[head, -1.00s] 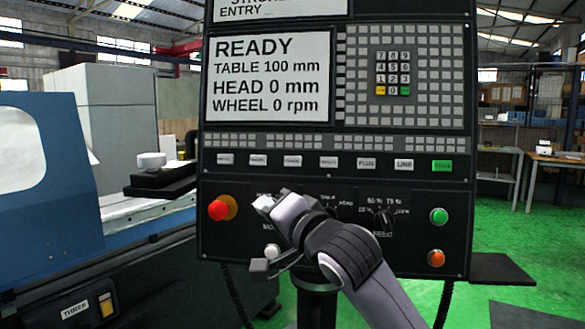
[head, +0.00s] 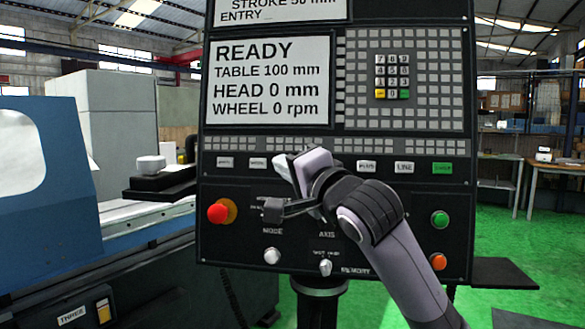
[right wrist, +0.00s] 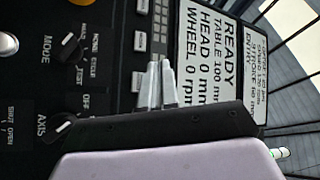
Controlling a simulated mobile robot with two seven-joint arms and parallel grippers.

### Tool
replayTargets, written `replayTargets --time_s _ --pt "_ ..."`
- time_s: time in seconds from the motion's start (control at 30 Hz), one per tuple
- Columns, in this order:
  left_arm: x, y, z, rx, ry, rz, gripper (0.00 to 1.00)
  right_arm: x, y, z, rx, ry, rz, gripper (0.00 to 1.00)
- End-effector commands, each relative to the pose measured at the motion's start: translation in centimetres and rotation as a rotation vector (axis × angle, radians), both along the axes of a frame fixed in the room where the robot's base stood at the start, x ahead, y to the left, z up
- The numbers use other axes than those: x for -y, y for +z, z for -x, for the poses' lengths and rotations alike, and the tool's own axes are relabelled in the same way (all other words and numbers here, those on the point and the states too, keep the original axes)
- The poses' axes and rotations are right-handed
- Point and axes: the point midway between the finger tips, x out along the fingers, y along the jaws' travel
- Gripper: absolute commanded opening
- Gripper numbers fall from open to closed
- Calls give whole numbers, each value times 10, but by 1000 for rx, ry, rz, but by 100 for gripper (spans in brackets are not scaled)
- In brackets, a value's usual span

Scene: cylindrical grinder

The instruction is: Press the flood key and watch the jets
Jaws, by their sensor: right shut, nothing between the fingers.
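The black control panel (head: 420,205) fills the middle of the head view. A row of small white keys crosses it, with a green key (head: 442,168) at the right end. One key reads like PLUS (head: 366,166); I cannot read a flood label. My right gripper (head: 283,168) is shut and empty, its tips at the key row, hiding its middle keys. In the right wrist view the fingertips (right wrist: 160,68) lie beside white keys (right wrist: 139,42); I cannot tell whether they touch. The screen (head: 268,80) reads READY, wheel 0 rpm. No jets are visible. My left gripper is out of view.
A red stop button (head: 218,212) sits at the panel's lower left. Green (head: 440,219) and orange (head: 438,261) buttons are at its right edge. Knobs (head: 272,256) lie below my gripper. The blue grinder guard (head: 60,170) stands at left.

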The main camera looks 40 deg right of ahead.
Motion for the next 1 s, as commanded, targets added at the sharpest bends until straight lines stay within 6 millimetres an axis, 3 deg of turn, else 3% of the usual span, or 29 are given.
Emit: replayTargets --time_s 0.4,1.0 --pt "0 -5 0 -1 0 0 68 38 -9 -38 -2 0 -1 0" --pt "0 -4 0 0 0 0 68 44 -12 -45 0 1 0 0"
